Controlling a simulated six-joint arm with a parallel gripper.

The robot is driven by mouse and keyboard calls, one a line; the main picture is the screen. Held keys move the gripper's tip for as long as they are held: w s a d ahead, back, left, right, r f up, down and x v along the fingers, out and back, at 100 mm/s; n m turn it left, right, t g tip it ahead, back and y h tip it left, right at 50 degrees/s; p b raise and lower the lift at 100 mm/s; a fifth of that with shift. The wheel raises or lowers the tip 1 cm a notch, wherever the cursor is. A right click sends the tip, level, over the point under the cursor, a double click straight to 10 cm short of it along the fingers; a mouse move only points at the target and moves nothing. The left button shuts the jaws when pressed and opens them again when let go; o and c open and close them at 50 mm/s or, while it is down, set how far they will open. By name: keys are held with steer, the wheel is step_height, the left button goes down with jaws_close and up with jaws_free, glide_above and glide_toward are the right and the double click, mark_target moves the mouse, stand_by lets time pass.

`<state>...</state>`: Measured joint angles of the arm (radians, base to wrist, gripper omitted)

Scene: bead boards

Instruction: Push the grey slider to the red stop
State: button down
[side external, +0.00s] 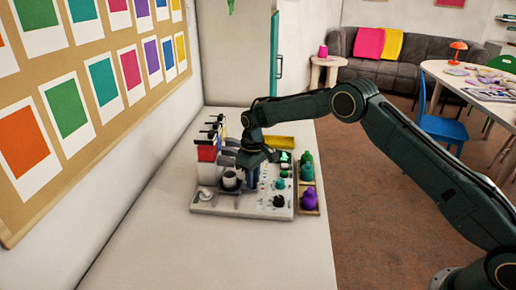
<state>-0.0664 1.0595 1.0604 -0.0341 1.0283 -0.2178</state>
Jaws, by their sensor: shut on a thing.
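A pale board (230,211) with many small fittings lies on the white counter. My gripper (252,182) points down over the middle of the board, with its fingers low among the fittings. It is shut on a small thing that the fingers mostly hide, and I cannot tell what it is. I cannot clearly make out the grey slider or the red stop at this size. A red-fronted container (207,153) stands at the board's left, but I cannot tell whether it is part of the stop.
A white cup (229,179) stands just left of my gripper. Black and green knobs sit on the board's right half. A tray beside the board holds green bottles and a purple one (309,198). A yellow tray (280,142) lies behind. The front counter is clear.

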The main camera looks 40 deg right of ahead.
steer(key=shift+w+d+r, duration=0.1)
steer(key=shift+w+d, duration=1.15)
steer(key=shift+w, duration=0.15)
steer(key=c, duration=1.2)
jaws_free()
steer(key=shift+s, duration=0.1)
step_height(320, 180, up, 14)
steer(key=shift+d, duration=0.15)
